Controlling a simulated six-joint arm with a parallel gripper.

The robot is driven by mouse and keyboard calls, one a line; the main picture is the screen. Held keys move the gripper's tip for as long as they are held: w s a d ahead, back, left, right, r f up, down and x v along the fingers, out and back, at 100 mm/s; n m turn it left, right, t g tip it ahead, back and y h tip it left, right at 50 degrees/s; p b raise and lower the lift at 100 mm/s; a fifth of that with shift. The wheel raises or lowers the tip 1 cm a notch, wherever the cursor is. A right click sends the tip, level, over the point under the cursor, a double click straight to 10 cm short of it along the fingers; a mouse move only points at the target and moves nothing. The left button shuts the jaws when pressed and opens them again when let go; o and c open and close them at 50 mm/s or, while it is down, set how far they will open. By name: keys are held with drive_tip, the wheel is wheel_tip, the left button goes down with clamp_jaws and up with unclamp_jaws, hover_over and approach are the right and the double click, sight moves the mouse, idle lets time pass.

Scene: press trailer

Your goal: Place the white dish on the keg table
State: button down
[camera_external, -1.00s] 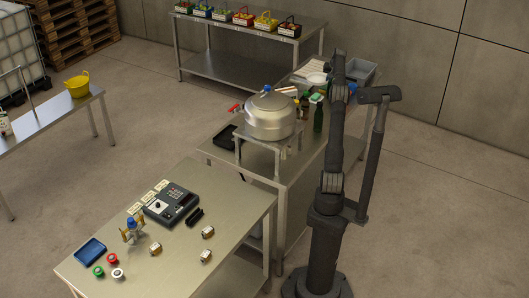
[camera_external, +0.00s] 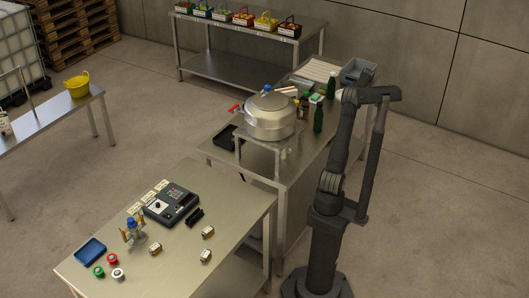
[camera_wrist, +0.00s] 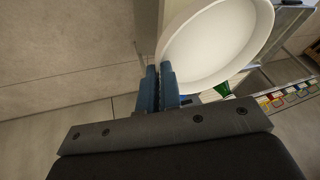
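The white dish (camera_wrist: 222,45) fills the upper part of the wrist view. My gripper (camera_wrist: 160,78), with blue finger pads, is closed on the dish's rim. In the external view only a sliver of the dish (camera_external: 339,95) shows at the left of my arm's upper joint, and the fingers are hidden there. The dish appears raised and tilted in the wrist view. The keg table (camera_external: 289,166) is the steel table bearing the silver keg (camera_external: 270,116), which stands on a raised steel stand (camera_external: 257,145).
Green bottles (camera_external: 318,117) and small containers stand right of the keg. A grey bin (camera_external: 357,71) and a pale slatted rack (camera_external: 318,70) are at the table's far end. A black tray (camera_external: 226,138) lies left of the keg. The front table (camera_external: 215,225) holds a grey device and small parts.

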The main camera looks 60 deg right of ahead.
wheel_tip(320, 180, down, 8)
hover_over(336, 119)
drive_tip(key=s, duration=0.2)
drive_tip(key=f, duration=0.7)
drive_tip(key=shift+w+a+f, duration=0.2)
drive_tip(key=shift+w+a, duration=0.05)
drive_tip(key=shift+a, duration=0.05)
drive_tip(key=shift+w+f, duration=0.1)
drive_tip(key=shift+f, duration=1.9)
drive_tip(key=c, duration=1.6)
unclamp_jaws()
drive_tip(key=shift+f, duration=0.1)
drive_tip(key=shift+c, duration=0.2)
drive_tip(key=v, duration=1.2)
